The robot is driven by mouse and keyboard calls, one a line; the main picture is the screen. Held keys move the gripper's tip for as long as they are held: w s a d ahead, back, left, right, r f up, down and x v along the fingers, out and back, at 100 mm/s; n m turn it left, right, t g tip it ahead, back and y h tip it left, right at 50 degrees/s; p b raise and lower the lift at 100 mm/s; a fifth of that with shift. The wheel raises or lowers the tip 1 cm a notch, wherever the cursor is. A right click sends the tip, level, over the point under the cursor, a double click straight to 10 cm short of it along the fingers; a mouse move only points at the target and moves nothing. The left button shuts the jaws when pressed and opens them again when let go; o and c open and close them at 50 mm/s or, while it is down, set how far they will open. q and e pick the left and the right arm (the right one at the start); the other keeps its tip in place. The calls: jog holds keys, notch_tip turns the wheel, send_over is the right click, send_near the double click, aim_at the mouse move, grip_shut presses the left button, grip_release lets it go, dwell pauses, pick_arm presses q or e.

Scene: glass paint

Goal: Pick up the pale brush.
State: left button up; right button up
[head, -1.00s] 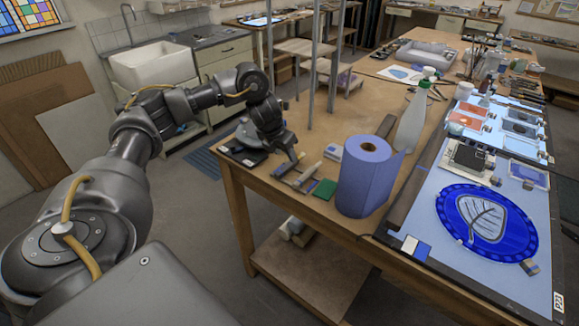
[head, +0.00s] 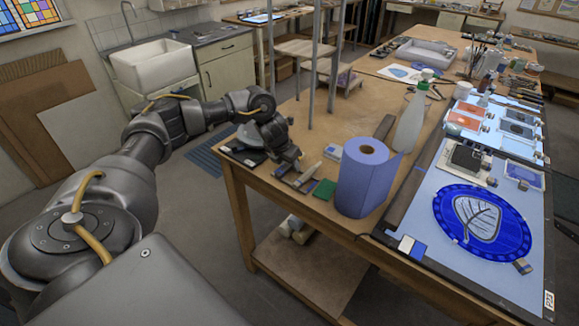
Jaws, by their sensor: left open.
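My left gripper (head: 294,158) is low over the near left corner of the wooden table. It is open, and its fingers point toward a few small tools lying there. A slim pale tool (head: 308,174) lies just in front of the fingertips. It may be the pale brush, but it is too small to tell for sure. A dark flat tool (head: 284,170) lies beside it, close under the gripper. I cannot tell whether the fingers touch anything. My right gripper is not in view.
A blue paper roll (head: 364,180) stands right of the tools, with a green pad (head: 325,189) before it. A white bottle (head: 411,122) and thin grey uprights (head: 313,70) stand behind. A blue painted glass disc (head: 481,222) lies at the right.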

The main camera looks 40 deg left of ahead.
pick_arm(q)
jog(key=shift+f, duration=0.25)
dwell(0.4)
grip_shut()
